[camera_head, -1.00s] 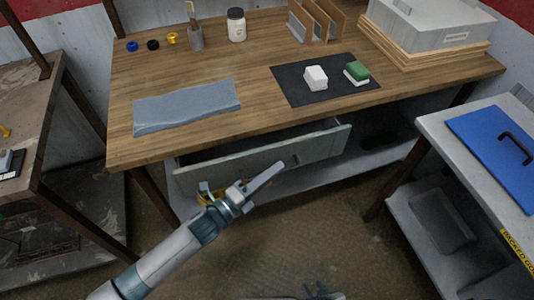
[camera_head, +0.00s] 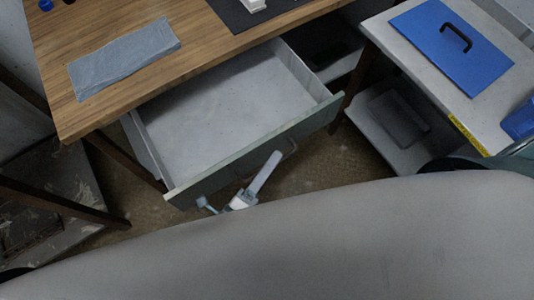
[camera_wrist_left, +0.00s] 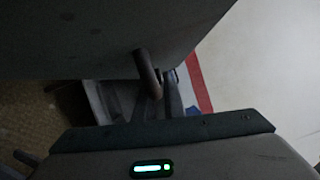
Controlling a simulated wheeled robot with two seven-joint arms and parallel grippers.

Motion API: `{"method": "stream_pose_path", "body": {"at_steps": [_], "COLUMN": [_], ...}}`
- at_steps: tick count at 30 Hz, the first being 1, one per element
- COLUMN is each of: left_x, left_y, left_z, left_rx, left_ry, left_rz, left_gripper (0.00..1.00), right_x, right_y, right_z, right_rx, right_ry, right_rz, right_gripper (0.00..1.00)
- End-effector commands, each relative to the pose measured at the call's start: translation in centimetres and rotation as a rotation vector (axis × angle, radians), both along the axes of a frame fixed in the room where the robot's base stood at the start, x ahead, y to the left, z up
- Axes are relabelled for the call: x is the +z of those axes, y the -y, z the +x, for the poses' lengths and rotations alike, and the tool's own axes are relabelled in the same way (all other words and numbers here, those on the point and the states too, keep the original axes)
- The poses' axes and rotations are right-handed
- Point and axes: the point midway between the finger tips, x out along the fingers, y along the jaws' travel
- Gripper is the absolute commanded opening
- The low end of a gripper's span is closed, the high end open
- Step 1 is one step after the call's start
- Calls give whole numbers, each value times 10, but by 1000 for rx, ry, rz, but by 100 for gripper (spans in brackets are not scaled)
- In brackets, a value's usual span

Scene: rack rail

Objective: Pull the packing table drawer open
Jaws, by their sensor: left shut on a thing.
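The packing table drawer (camera_head: 230,105) stands pulled well out from under the wooden table top (camera_head: 140,45), and its pale inside shows empty. Its grey-green front panel (camera_head: 225,170) faces me, with the handle (camera_head: 290,148) on its outer side. My left gripper (camera_head: 240,192) is at the outside of the front panel, partly hidden at the bottom. In the left wrist view the dark handle bar (camera_wrist_left: 148,72) comes down between the fingers of my left gripper (camera_wrist_left: 155,98), which is shut on it. My right gripper is not in view.
To the right, a side table (camera_head: 400,60) carries a blue board (camera_head: 450,45) with a black handle. A dark table leg stands left of the drawer.

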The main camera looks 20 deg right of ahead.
Motion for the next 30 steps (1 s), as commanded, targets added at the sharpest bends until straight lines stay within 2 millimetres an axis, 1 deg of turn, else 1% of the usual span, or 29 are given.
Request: {"method": "stream_pose_path", "body": {"at_steps": [6,7,9,25,30], "left_x": [-1,-1,-1,0,-2], "left_y": [0,0,0,-1,-5], "left_z": [0,0,0,0,-4], "left_rx": [0,0,0,0,0], "left_ry": [-1,-1,-1,0,-1], "left_rz": [1,1,1,0,1], "left_gripper": [0,14,28,28,28], "right_x": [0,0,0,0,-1], "right_y": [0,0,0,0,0], "right_z": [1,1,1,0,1], "right_rx": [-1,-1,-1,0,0], "right_ry": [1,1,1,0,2], "right_rz": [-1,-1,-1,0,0], "right_gripper": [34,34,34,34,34]}}
